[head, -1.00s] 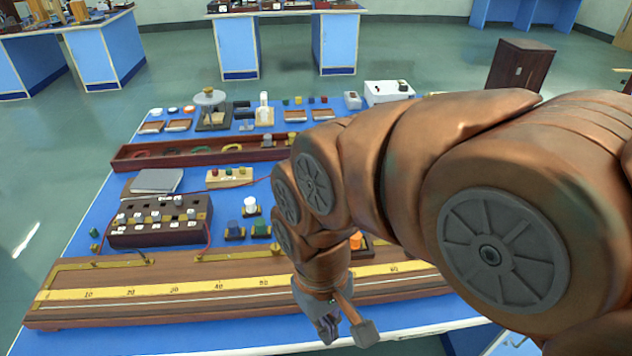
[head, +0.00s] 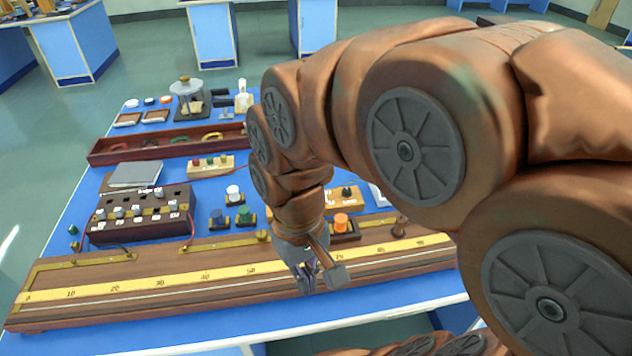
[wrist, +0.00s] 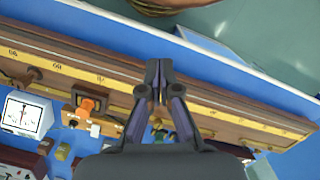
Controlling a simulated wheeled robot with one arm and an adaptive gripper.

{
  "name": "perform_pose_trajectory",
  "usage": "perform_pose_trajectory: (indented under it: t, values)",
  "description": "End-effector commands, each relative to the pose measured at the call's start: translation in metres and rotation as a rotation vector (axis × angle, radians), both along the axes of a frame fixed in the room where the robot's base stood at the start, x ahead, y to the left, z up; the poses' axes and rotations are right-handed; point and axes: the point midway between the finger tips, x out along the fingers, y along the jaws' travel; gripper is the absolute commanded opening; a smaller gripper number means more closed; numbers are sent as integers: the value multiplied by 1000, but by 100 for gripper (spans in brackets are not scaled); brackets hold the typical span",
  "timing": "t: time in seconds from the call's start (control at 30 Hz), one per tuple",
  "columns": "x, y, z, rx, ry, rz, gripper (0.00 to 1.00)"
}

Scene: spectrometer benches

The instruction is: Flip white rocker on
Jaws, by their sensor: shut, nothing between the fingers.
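I cannot tell for sure which piece is the white rocker. A white-capped piece (head: 233,193) stands on a small dark base behind the long scale board, left of my arm in the head view. A small white piece (wrist: 95,130) shows beside a black knob (wrist: 72,124) in the wrist view. My gripper (head: 306,284) points down over the front part of the scale board (head: 150,292), apart from both white pieces. Its fingers (wrist: 159,75) are together and empty in the wrist view.
An orange-capped piece (head: 341,224) stands just behind the scale board, near my gripper. Blue (head: 218,216) and green (head: 244,214) pieces stand left of it. A dark switch box (head: 140,215) is further left. A meter (wrist: 22,115) shows in the wrist view.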

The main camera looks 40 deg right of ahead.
Motion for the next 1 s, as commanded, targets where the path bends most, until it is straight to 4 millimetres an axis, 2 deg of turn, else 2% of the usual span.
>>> perform_pose_trajectory:
  t: [0.03,0.27,0.47,0.6,0.8,0.9,1.0]
  values:
    - [20,-7,-1,-1,-12,-24,0]
    - [104,-47,10,-7,-81,-126,0]
    - [169,-98,15,-20,-142,-215,0]
    - [208,-141,14,-33,-179,-279,0]
    - [246,-197,12,-52,-226,-354,0]
    - [257,-217,11,-59,-240,-377,0]
    - [262,-227,11,-64,-250,-391,0]
